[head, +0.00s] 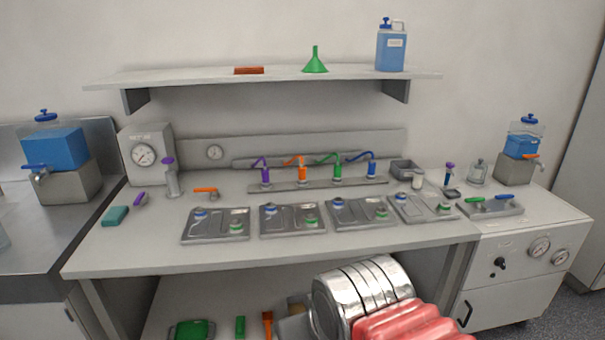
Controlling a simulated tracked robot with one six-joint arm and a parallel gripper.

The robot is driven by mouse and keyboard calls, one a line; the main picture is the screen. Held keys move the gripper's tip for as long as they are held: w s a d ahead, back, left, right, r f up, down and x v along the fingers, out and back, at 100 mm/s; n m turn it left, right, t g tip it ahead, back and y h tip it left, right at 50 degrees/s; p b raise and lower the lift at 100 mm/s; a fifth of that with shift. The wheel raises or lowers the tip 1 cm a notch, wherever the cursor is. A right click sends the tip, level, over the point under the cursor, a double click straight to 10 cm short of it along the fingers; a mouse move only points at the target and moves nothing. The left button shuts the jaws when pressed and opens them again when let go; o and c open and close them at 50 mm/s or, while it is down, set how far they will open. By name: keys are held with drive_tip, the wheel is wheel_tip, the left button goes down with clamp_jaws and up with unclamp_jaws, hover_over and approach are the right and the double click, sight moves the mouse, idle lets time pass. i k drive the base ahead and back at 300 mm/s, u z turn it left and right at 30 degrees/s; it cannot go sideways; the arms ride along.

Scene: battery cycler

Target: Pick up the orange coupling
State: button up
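An orange coupling with a curved orange hose or lever (302,172) stands upright in the rail at the back of the bench, between a purple one (265,175) and a green one (337,170). A blue one (371,167) stands at the right end of that rail. A separate small orange-handled piece (205,190) lies on the bench to the left; I cannot tell whether it is a coupling too. My silver and red arm shows at the bottom, in front of the bench. My gripper's fingers are not visible, and nothing touches the couplings.
Several grey trays (215,238) line the bench front, before the rail. A purple-topped pump bottle (171,180) and a teal block (115,216) stand left. A shelf (190,76) with a green funnel (315,62) and blue jug (391,52) overhangs the rail.

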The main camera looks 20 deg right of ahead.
sight(301, 169)
drive_tip(key=i, duration=1.45)
drive_tip(key=u, duration=0.05)
